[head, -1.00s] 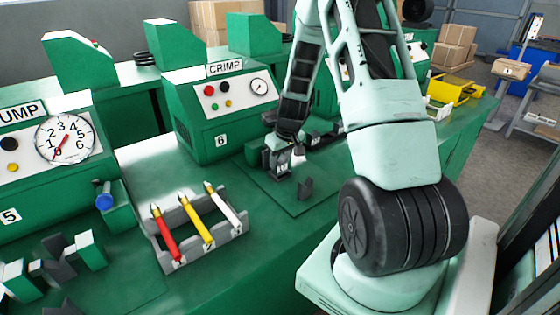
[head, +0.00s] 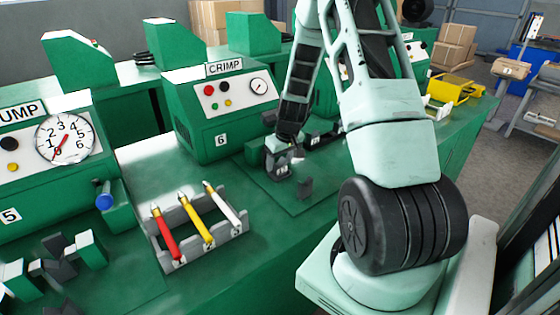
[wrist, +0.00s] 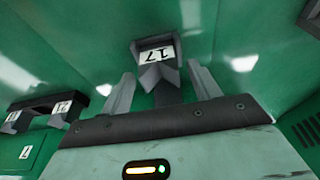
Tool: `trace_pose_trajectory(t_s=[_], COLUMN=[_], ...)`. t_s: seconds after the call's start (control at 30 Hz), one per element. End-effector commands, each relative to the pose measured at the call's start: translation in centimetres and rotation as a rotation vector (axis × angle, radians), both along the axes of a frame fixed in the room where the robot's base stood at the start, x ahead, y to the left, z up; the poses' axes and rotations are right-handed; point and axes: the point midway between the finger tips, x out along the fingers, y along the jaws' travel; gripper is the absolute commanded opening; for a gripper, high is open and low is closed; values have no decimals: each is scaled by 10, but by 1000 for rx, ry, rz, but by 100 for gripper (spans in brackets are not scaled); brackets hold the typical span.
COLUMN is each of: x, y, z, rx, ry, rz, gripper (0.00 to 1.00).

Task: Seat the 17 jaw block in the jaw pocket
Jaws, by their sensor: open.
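The 17 jaw block, dark grey with a white label, shows in the wrist view (wrist: 155,52) just beyond the fingertips. My gripper (wrist: 162,88) is open. Its two grey fingers stand on either side of a dark part below the label, with gaps visible. I cannot tell whether the block is seated, and I cannot make out the jaw pocket clearly.
The CRIMP machine (head: 215,110) stands behind the block. A grey rack (head: 200,236) holds red, yellow and white tools. Other numbered blocks (wrist: 62,108) show left in the wrist view.

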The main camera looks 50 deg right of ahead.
Motion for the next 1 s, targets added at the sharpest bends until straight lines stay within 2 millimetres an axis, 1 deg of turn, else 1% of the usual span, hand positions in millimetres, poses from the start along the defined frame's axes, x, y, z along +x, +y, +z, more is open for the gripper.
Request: trace_pose_trajectory(t_s=[0.17, 0.4, 0.5, 0.63, 0.83, 0.87, 0.93, 0.97, 1.0], x=[-7, -20, -24, -28, -30, -30, -25, -22, -17], y=[1, 4, 5, 7, 8, 10, 23, 34, 53], z=[30, 78, 93, 107, 113, 114, 115, 117, 120], rx=[-4, -4, -5, -3, 0, 0, 7, 12, 21], ry=[-5, -4, -4, -2, -1, -1, 0, 1, 3], rz=[-1, 0, 1, -1, 1, 4, 26, 42, 73], gripper=[62, 62, 62, 62, 62, 62, 62, 62, 62])
